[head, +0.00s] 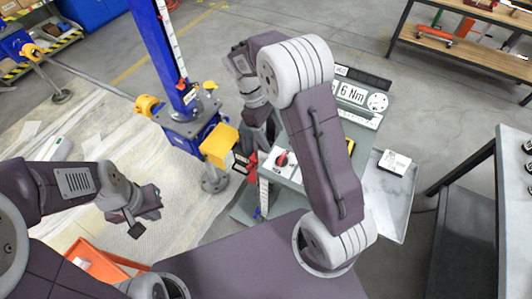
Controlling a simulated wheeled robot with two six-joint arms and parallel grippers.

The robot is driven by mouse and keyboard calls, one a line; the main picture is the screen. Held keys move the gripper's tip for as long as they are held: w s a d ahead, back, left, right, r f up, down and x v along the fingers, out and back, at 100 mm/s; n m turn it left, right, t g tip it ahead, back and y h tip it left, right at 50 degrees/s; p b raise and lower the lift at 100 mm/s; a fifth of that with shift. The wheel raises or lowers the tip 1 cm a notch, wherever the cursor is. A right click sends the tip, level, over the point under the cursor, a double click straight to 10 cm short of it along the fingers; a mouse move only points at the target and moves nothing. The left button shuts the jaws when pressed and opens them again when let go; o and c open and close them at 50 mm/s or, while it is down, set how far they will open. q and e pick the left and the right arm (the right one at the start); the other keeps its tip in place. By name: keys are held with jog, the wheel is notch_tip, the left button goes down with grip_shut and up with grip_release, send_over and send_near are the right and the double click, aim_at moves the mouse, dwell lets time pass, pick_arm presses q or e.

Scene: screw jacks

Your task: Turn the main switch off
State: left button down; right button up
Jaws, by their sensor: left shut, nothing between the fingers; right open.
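The main switch appears to be the red knob (282,159) on a pale panel, on the grey stand in the middle of the head view. Which way the knob points is too small to tell. My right gripper (264,143) reaches down from above, just left of the knob and apart from it in the picture. It is open, with its fingers partly hidden and small. My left gripper (140,222) is shut and empty, low over the pale mat at left, far from the switch.
A blue screw jack column (173,50) with a yellow block (219,146) stands left of my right gripper. A "6 Nm" sign (352,93) stands on the grey stand. A tray with a white card (394,163) is at right. An orange bin (95,262) is at lower left.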

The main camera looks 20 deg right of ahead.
aim_at(282, 157)
jog(key=shift+g, duration=0.3)
jog(key=p+x, duration=0.2)
jog(key=x, duration=0.7)
jog(key=shift+d+f, duration=0.1)
jog(key=shift+f, duration=0.25)
pick_arm(q)
jog(key=shift+w+d+r, duration=0.1)
jog(key=shift+w+r, duration=0.05)
jog(key=shift+r, duration=0.4)
jog(key=shift+w+r, duration=0.15)
jog(key=shift+r, duration=0.4)
pick_arm(e)
jog(key=shift+c, duration=0.3)
jog(key=c, duration=1.3)
